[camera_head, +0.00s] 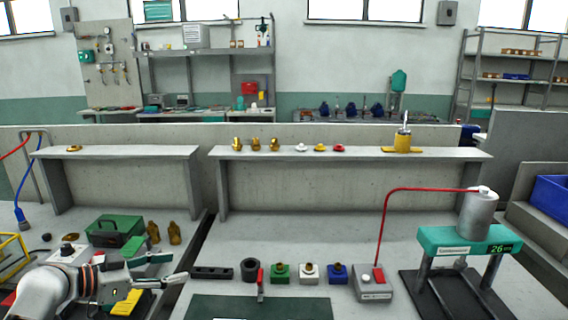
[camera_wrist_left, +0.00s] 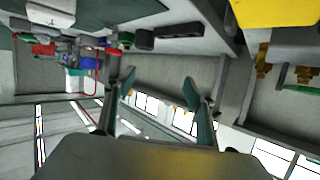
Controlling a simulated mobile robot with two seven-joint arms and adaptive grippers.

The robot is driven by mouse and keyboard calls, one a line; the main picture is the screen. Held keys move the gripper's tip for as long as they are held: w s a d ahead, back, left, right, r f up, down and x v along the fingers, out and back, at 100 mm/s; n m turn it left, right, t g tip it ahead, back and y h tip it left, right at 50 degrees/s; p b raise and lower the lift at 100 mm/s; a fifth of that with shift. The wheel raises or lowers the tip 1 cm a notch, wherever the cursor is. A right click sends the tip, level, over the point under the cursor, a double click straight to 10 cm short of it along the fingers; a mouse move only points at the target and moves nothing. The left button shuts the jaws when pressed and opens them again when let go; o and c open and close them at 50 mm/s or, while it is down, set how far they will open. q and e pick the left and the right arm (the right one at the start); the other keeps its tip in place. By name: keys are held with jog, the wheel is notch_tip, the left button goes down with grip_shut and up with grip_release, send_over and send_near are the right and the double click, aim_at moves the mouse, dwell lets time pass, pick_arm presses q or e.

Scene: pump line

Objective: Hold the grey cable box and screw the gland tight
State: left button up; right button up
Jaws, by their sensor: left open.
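A grey box (camera_head: 374,284) with a red cable rising from it stands on the bench right of centre in the head view. It has a pale knob and a red part on top. I take it for the cable box; I cannot make out a gland on it for certain. My left gripper (camera_head: 171,268) is open and empty at lower left, well away from the grey box. In the left wrist view its two fingers (camera_wrist_left: 158,90) stand apart with nothing between them. My right gripper is not in view.
Left of the grey box are blue (camera_head: 337,272), white (camera_head: 309,273) and green (camera_head: 280,272) blocks, a black ring (camera_head: 250,269) and a black rail (camera_head: 212,272). A red-handled clamp (camera_head: 261,283) stands at the dark mat (camera_head: 258,307). A teal stand (camera_head: 470,240) is at right.

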pick_arm(q)
jog(key=s+d+m+g, duration=0.1)
jog(key=s+d, duration=0.1)
jog(key=d, duration=0.2)
jog(key=s+d+f+m+g+h, duration=0.1)
jog(key=s+d, duration=0.1)
jog(key=d, duration=0.3)
jog(key=s+d+f+m+g, duration=0.1)
jog(key=s+d, duration=0.1)
jog(key=d, duration=0.3)
jog(key=shift+d, duration=0.25)
jog(key=s+d+g, duration=0.1)
jog(key=s+d, duration=0.1)
jog(key=d, duration=0.1)
jog(key=s+d+f+m+g, duration=0.1)
jog(key=s+d, duration=0.2)
jog(key=s+d+f+m+g, duration=0.1)
jog(key=s+d, duration=0.1)
jog(key=d, duration=0.1)
jog(key=shift+s+d+h, duration=0.15)
jog(key=shift+d+h, duration=0.2)
jog(key=shift+h, duration=0.05)
jog(key=shift+x, duration=4.95)
jog(key=shift+s, duration=0.1)
